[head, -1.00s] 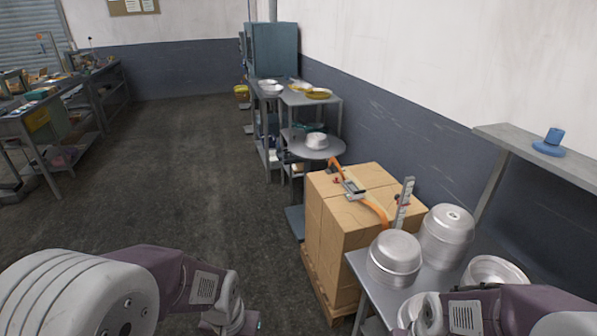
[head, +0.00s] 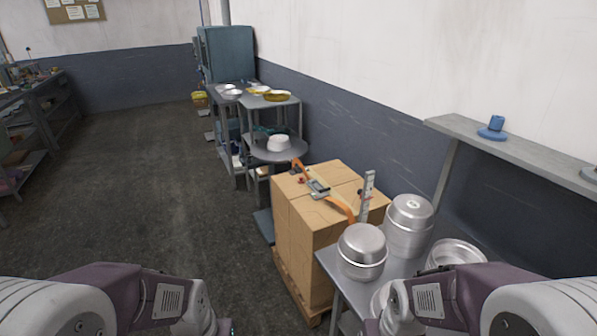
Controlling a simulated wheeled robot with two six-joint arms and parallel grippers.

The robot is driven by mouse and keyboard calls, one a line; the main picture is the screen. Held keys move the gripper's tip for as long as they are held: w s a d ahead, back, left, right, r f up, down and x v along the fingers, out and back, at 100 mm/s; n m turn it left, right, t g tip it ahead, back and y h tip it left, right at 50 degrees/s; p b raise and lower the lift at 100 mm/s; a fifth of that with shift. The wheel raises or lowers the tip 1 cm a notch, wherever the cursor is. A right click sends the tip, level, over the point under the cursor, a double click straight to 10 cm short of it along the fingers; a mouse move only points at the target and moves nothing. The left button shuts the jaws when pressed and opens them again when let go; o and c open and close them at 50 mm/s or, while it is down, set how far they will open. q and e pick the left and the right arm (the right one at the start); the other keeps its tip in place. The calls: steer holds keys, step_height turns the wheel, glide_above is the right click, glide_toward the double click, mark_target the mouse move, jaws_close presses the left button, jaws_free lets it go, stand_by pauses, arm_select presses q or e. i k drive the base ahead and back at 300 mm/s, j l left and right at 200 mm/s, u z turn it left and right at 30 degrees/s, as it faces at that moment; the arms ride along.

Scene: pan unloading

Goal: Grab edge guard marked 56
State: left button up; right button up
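A pale grey upright strip (head: 366,195) with dark marks and a small red spot stands at the right edge of the carton stack (head: 310,235). It looks like an edge guard, but its marking is too small to read. An orange strap (head: 340,206) with a metal buckle (head: 318,187) lies loosely over the top of the cartons. My left and right arms come in at the lower corners, well short of the stack in the picture. Their wrists reach the bottom edge, and the gripper fingers are out of view.
Right of the cartons, a grey table (head: 333,270) holds several metal pans (head: 362,250). A wall shelf (head: 540,155) with a blue object (head: 493,128) is above it. A round stand (head: 282,152) and shelving are behind the stack. The floor (head: 150,190) at left is clear.

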mark_target(294, 170)
steer(key=i+j+z, duration=0.1)
steer(key=i+j, duration=0.15)
steer(key=i+j+z, duration=0.1)
steer(key=i+j, duration=0.2)
steer(key=j, duration=0.15)
steer(key=i+j+z, duration=0.1)
steer(key=i+j, duration=0.15)
steer(key=i+j+z, duration=0.1)
steer(key=j, duration=0.4)
steer(key=i+j+z, duration=0.1)
steer(key=i+j, duration=0.25)
steer(key=i+j+z, duration=0.1)
steer(key=i+j, duration=0.35)
steer(key=j, duration=0.2)
steer(key=i+j+z, duration=0.15)
steer(key=i+j, duration=0.3)
steer(key=j, duration=0.2)
steer(key=i+j+z, duration=0.15)
steer(key=j, duration=0.2)
steer(key=i+j+z, duration=0.1)
steer(key=j, duration=0.25)
steer(key=i+j+z, duration=0.15)
steer(key=i, duration=0.3)
steer(key=i+j+z, duration=0.1)
steer(key=i, duration=0.3)
